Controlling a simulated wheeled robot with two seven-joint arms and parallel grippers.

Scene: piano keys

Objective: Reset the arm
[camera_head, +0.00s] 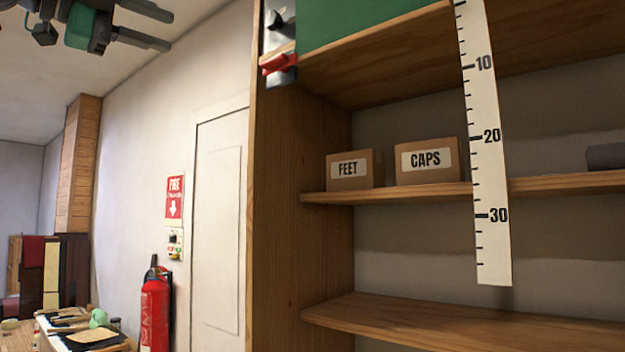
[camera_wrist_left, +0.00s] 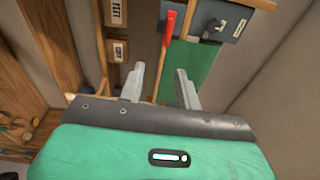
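My left gripper (camera_head: 169,31) is high in the top left corner of the head view. Its two grey fingers point right and stand apart, with nothing between them. In the left wrist view the left gripper (camera_wrist_left: 160,70) also shows spread fingers beyond its green body. In the head view the red lever (camera_head: 278,64) is at the upper left edge of the shelf unit. My right gripper is in neither view.
A wooden shelf unit (camera_head: 290,190) fills the right, holding a FEET box (camera_head: 348,182) and a CAPS box (camera_head: 428,175). A white ruler (camera_head: 490,180) hangs in front. A fire extinguisher (camera_head: 155,312) stands by the door (camera_head: 218,230).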

